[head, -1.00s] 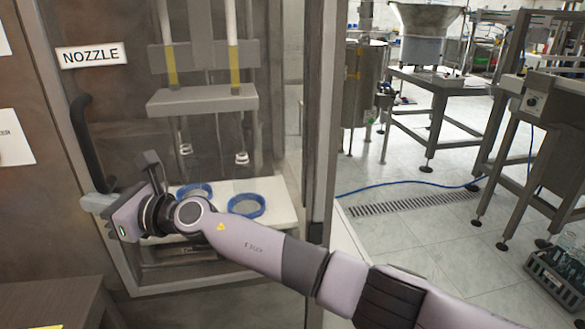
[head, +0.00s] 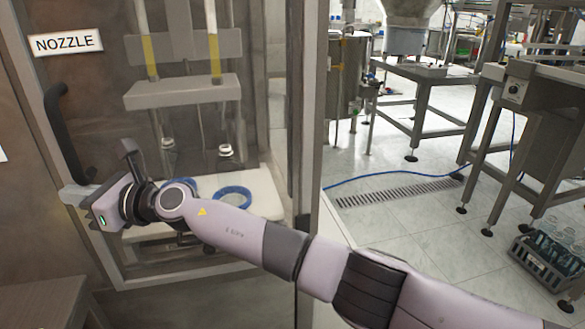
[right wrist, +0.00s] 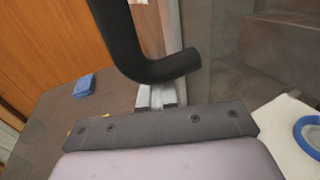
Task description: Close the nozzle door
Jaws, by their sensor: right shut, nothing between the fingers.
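The nozzle door (head: 75,165) is a clear panel in a metal frame, on the left of the head view under the NOZZLE sign (head: 66,42). Its black bent handle (head: 66,130) is at the left edge of the frame. My right gripper (head: 76,196) is at the lower end of the handle, shut and empty. In the right wrist view, its fingertips (right wrist: 156,97) show just below the bend of the handle (right wrist: 150,60), and the handle is not between them. I cannot tell whether they touch the door, or whether a gap is left at its edge. My left gripper is out of view.
Behind the clear panel are nozzles (head: 225,150) and a blue ring (head: 233,197) on a white surface. A brown table (head: 40,300) stands at the lower left, with a blue object (right wrist: 84,86) in the right wrist view. Open tiled floor (head: 410,240) lies right, with a bottle crate (head: 545,270).

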